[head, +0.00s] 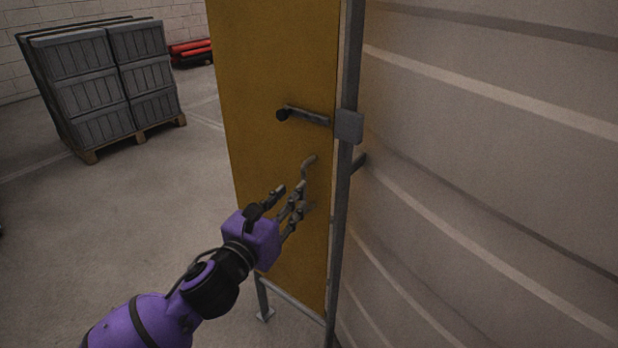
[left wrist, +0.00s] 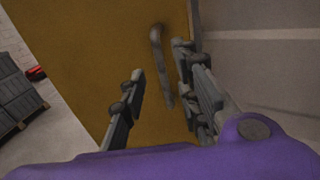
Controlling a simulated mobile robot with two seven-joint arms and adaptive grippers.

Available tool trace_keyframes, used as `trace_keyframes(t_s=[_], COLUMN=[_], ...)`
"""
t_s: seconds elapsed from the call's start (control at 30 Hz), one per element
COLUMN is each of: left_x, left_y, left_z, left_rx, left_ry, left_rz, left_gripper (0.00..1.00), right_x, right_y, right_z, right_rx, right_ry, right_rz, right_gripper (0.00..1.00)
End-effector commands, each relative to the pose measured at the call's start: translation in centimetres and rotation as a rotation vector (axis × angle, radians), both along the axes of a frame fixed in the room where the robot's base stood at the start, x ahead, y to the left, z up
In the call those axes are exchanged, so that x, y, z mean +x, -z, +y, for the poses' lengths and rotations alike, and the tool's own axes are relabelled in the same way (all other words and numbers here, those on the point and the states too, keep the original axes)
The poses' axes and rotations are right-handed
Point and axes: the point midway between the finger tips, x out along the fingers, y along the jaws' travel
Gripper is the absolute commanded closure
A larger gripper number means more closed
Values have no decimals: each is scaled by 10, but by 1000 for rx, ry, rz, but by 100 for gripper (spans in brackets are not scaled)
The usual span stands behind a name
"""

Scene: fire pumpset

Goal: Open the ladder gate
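The gate is a tall yellow panel (head: 270,60) in a grey metal frame, and it stands shut against the post as far as I can see. A curved grey handle (head: 309,162) sits on its lower middle part; it also shows in the left wrist view (left wrist: 158,60). Above it is a grey latch bar (head: 308,117) with a dark round end. My left gripper (head: 291,196) is open in front of the panel, just below the handle's top. In the left wrist view the handle lies between the spread fingers (left wrist: 163,85); contact cannot be told. My right gripper is not in view.
A ribbed pale wall or tank (head: 480,150) fills the right side, close to the gate post (head: 347,80). Grey crates (head: 100,80) on a wooden pallet stand at the back left, with red objects (head: 190,50) behind. The floor left of the gate is clear.

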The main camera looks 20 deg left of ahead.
Motion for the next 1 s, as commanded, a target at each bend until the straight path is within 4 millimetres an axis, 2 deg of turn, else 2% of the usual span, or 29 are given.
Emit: trace_keyframes(t_s=[0.5, 0.87, 1.0], left_x=[69, 76, 76], left_y=[-1, 0, 0], left_z=[-11, -12, -12], left_rx=[5, 4, 4], left_ry=[0, 1, 1], left_rz=[-2, -1, -1], left_gripper=[71, 71, 86], right_x=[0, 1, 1], right_y=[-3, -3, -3], right_z=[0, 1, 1], right_rx=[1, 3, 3], right_ry=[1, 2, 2], right_rz=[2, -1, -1], right_gripper=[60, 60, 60])
